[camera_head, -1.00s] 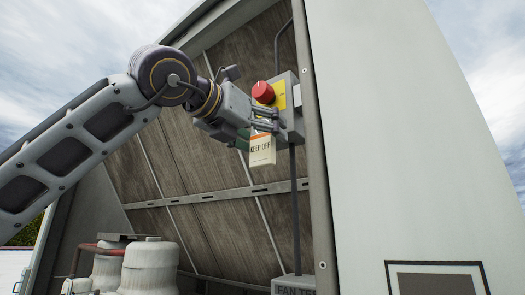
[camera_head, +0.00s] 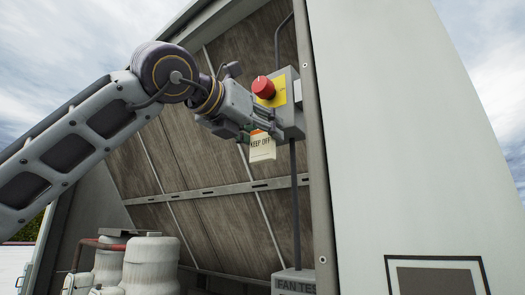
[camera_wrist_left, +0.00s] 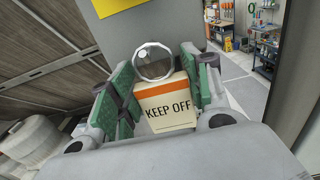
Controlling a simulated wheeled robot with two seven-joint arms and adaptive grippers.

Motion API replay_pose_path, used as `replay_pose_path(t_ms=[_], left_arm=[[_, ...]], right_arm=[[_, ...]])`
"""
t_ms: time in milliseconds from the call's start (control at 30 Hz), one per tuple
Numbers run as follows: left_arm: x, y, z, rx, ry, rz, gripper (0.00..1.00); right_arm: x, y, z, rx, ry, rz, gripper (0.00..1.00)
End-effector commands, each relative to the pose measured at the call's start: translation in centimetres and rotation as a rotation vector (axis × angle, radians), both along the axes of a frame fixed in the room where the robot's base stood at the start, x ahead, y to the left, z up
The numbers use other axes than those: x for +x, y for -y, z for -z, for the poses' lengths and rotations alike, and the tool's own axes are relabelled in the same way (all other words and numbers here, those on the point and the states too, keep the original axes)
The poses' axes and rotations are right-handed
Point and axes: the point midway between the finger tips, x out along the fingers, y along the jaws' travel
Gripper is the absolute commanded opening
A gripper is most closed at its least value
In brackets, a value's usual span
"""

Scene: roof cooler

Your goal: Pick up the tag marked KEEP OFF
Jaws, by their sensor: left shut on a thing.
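The tag marked KEEP OFF (camera_head: 262,148) is cream with an orange band along its top. It hangs below my left gripper (camera_head: 262,128), just under the grey switch box (camera_head: 295,118). In the left wrist view the tag (camera_wrist_left: 165,105) lies between the green finger pads of my left gripper (camera_wrist_left: 155,88), which is shut on it. A clear or silvery ring (camera_wrist_left: 153,62) shows at the tag's top edge. I cannot tell whether the ring still touches the box. My right gripper is out of view.
A red knob (camera_head: 263,87) on a yellow plate (camera_head: 280,93) sits on the box, close above my left gripper. A pale panel edge (camera_head: 318,150) stands close to the right. White canisters (camera_head: 150,265) stand lower left.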

Motion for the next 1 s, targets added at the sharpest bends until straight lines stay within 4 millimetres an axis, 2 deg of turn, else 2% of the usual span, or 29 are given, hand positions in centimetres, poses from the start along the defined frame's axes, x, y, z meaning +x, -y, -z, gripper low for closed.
replay_pose_path(t_ms=[367,700,1000], left_arm=[[0.0,0.0,-0.3,-0.001,0.0,0.0,0.25],[0.0,0.0,-1.6,-0.001,0.0,-0.001,0.25],[-3.8,-2.8,-1.4,-0.002,0.003,-0.002,0.25]], right_arm=[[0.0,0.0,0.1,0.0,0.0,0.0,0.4],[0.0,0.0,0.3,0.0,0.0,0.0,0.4],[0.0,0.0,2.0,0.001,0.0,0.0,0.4]])
